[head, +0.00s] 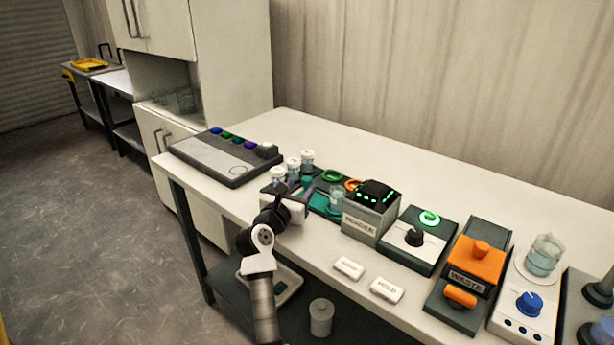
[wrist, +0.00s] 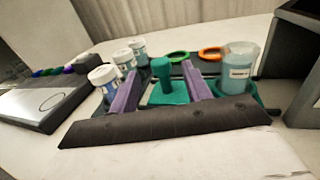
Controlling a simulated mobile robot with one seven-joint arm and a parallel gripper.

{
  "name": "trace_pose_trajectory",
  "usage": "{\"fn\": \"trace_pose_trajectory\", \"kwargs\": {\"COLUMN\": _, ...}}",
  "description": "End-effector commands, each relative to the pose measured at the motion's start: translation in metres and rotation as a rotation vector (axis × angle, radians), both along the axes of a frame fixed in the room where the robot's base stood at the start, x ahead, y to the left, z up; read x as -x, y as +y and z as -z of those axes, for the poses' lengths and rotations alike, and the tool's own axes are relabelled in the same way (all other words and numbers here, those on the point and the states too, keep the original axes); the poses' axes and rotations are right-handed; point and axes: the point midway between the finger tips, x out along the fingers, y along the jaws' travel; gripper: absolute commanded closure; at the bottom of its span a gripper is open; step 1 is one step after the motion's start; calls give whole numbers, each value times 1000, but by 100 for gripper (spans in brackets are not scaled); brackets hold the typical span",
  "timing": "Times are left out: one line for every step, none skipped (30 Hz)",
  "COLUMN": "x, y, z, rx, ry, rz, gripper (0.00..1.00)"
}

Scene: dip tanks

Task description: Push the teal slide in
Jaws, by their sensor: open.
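The teal slide shows in the wrist view as a flat teal block (wrist: 168,96) with an upright round knob (wrist: 162,72). My gripper (wrist: 160,68) is open, with one purple finger on each side of the knob. Gaps show between the fingers and the knob in this view; I cannot tell whether anything touches. The dark palm hides the near edge of the slide. In the head view my gripper (head: 292,187) is over the station at the table's front edge, and the slide (head: 307,182) is small and partly hidden there.
Several white-capped jars (wrist: 103,76) stand left of the slide. A beaker of bluish liquid (wrist: 238,72) stands close on its right. Green (wrist: 178,56) and orange (wrist: 211,53) rings lie behind. The reader box (head: 370,213) is to the right; a grey panel (head: 225,158) is to the left.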

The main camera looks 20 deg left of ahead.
Motion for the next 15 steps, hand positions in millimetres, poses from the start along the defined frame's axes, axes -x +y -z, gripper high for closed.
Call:
{"fn": "trace_pose_trajectory", "kwargs": {"x": -12, "y": -2, "z": -3, "rx": 0, "ry": 0, "rz": 3, "gripper": 52}}
{"fn": "trace_pose_trajectory", "kwargs": {"x": -17, "y": -2, "z": -2, "rx": 1, "ry": 0, "rz": 3, "gripper": 52}}
{"fn": "trace_pose_trajectory", "kwargs": {"x": -25, "y": -3, "z": -2, "rx": 1, "ry": 0, "rz": 2, "gripper": 52}}
{"fn": "trace_pose_trajectory", "kwargs": {"x": -30, "y": -4, "z": -2, "rx": 0, "ry": 0, "rz": 3, "gripper": 52}}
{"fn": "trace_pose_trajectory", "kwargs": {"x": -35, "y": -4, "z": -2, "rx": 0, "ry": 0, "rz": 3, "gripper": 52}}
{"fn": "trace_pose_trajectory", "kwargs": {"x": -40, "y": -4, "z": -2, "rx": 1, "ry": 0, "rz": 1, "gripper": 52}}
{"fn": "trace_pose_trajectory", "kwargs": {"x": -43, "y": -4, "z": -2, "rx": 1, "ry": -1, "rz": 1, "gripper": 52}}
{"fn": "trace_pose_trajectory", "kwargs": {"x": -46, "y": -4, "z": -2, "rx": 1, "ry": -1, "rz": 1, "gripper": 52}}
{"fn": "trace_pose_trajectory", "kwargs": {"x": -50, "y": -5, "z": -1, "rx": 1, "ry": 0, "rz": 2, "gripper": 52}}
{"fn": "trace_pose_trajectory", "kwargs": {"x": -52, "y": -5, "z": -1, "rx": 1, "ry": -1, "rz": 2, "gripper": 52}}
{"fn": "trace_pose_trajectory", "kwargs": {"x": -54, "y": -5, "z": -1, "rx": 1, "ry": -1, "rz": 1, "gripper": 52}}
{"fn": "trace_pose_trajectory", "kwargs": {"x": -56, "y": -5, "z": -1, "rx": 1, "ry": -1, "rz": 0, "gripper": 52}}
{"fn": "trace_pose_trajectory", "kwargs": {"x": -57, "y": -5, "z": -1, "rx": 1, "ry": -2, "rz": 0, "gripper": 52}}
{"fn": "trace_pose_trajectory", "kwargs": {"x": -58, "y": -5, "z": -1, "rx": 0, "ry": -2, "rz": 0, "gripper": 52}}
{"fn": "trace_pose_trajectory", "kwargs": {"x": -58, "y": -5, "z": -1, "rx": 0, "ry": -2, "rz": 0, "gripper": 52}}
